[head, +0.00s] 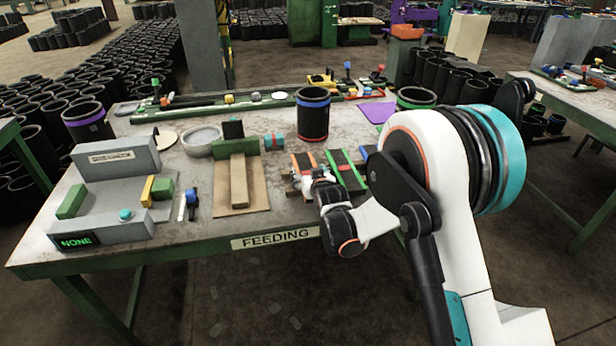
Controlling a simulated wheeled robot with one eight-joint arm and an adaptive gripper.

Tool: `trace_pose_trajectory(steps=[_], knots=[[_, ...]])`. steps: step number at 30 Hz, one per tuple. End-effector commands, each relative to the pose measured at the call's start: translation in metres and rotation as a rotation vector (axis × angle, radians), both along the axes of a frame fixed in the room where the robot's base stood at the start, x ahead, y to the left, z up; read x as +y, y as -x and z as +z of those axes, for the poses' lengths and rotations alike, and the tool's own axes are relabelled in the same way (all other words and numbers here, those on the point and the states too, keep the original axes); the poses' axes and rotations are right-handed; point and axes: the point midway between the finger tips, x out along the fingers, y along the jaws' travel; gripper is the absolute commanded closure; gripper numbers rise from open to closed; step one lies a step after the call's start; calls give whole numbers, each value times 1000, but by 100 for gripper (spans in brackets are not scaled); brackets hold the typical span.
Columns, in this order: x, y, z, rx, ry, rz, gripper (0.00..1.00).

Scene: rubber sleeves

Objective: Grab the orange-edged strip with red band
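A dark strip with an orange-red edge (303,160) lies on the feeding table, at the left of a small row of strips. I cannot make out a separate red band on it at this size. A green-edged dark strip (346,170) lies just right of it, and a blue-edged piece (364,153) shows further right, partly behind my arm. My gripper (315,180) is at the near end of the orange-edged strip and covers part of it. The fingers are too small and hidden to tell whether they are open, or whether they touch the strip.
The table (210,227) also holds a grey fixture (110,200) at left, a wooden block on a board (262,192), a round dish (201,138), and a black sleeve with red and blue bands (313,115) behind the strips. A purple sheet (377,112) lies at back right.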

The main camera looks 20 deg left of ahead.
Motion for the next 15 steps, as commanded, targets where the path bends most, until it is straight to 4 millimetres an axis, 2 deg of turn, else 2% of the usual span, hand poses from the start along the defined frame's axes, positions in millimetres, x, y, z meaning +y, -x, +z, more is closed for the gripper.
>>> trace_pose_trajectory(steps=[1,3,15], knots=[[0,0,0,0,0,0,52],[0,0,0,0,0,0,67],[0,0,3,0,0,0,67]])
